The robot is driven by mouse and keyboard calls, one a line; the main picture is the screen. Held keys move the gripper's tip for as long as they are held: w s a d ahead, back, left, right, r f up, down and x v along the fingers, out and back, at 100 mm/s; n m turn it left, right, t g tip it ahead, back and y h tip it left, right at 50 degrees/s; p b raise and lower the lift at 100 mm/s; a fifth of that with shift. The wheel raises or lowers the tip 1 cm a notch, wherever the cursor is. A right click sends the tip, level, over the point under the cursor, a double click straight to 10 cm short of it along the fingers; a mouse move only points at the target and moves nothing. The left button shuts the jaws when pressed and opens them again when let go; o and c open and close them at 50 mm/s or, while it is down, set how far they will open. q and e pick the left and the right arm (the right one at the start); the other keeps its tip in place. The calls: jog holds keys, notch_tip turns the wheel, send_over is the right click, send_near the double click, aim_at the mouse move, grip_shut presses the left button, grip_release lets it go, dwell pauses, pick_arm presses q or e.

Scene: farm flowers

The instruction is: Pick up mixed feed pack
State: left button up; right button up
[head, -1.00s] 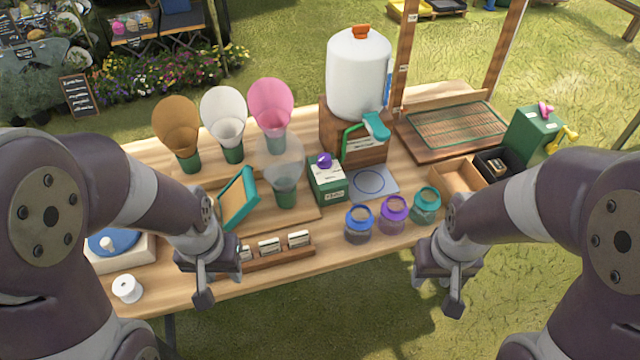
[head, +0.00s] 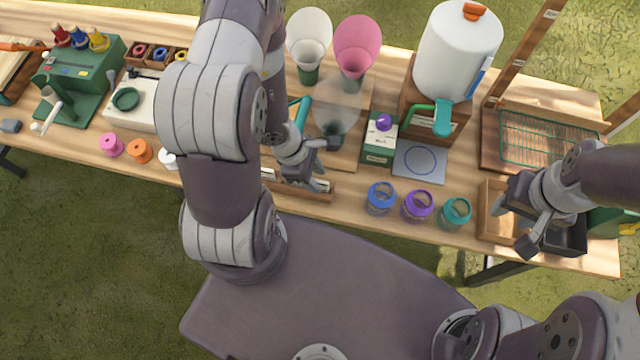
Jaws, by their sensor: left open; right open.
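Small pale packs (head: 268,174) stand in a low wooden rack (head: 318,196) at the table's front edge. Their labels are too small to read, so I cannot tell which is the mixed feed pack. My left gripper (head: 327,165) is open and empty at the right end of the rack, close to a pack there (head: 323,186); I cannot tell whether they touch. My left arm and gripper hide part of the rack. My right gripper (head: 512,226) is open and empty over the wooden tray and black bin at the right.
A green-and-white box with a purple knob (head: 380,142) stands right of the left gripper. A blue jar (head: 381,198), a purple jar (head: 417,206) and a teal jar (head: 455,212) line the front. A teal-framed panel (head: 300,112) and clear cone (head: 338,105) stand behind the rack.

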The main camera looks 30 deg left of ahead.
aim_at(318, 181)
pick_arm(q)
jog(key=x, duration=0.3)
jog(key=shift+d, duration=0.1)
grip_shut()
